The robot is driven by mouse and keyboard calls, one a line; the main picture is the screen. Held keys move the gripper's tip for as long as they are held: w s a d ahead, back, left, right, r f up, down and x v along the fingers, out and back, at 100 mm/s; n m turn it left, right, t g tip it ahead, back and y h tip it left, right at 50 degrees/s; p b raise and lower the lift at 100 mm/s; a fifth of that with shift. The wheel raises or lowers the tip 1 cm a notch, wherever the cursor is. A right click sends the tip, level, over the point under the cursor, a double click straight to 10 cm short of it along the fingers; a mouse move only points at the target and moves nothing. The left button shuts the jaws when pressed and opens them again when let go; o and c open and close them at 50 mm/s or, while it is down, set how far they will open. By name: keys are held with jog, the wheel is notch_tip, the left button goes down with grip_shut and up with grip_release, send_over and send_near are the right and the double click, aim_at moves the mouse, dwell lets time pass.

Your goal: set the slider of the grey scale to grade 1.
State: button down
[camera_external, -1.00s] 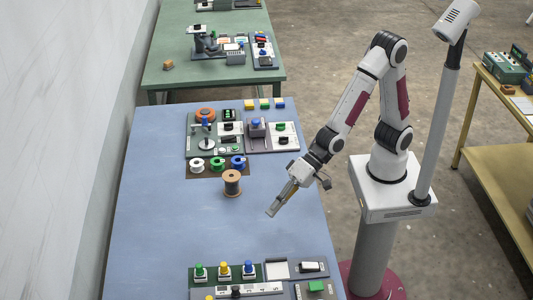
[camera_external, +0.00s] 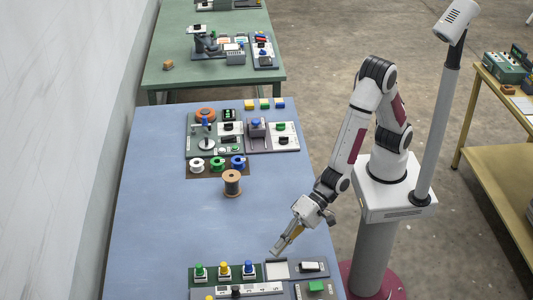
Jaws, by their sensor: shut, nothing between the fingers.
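The grey scale (camera_external: 262,288) is a light strip with dark marks at the near edge of the blue table, partly cut off by the bottom of the picture. A dark slider knob (camera_external: 236,290) sits towards its left part. The grade marks are too small to read with certainty. My gripper (camera_external: 274,253) is shut and empty. It points down and left above the table, just behind the panel with the white square and apart from the scale.
Green, yellow and blue buttons (camera_external: 224,270) stand behind the scale. A panel with a white square (camera_external: 277,269) and a green block (camera_external: 316,287) lie to the right. A brown spool (camera_external: 232,183) stands farther back. The middle of the blue table (camera_external: 180,235) is clear.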

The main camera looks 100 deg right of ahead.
aim_at(236, 292)
jog(key=shift+w, duration=0.1)
jog(key=shift+x, duration=5.1)
jog(key=shift+w+a, duration=0.55)
jog(key=shift+w, duration=0.15)
jog(key=shift+w+a, duration=0.6)
jog(key=shift+w, duration=0.15)
jog(key=shift+w, duration=0.15)
jog(key=shift+w+r, duration=0.1)
jog(key=shift+w, duration=2.15)
jog(key=shift+s+d, duration=0.1)
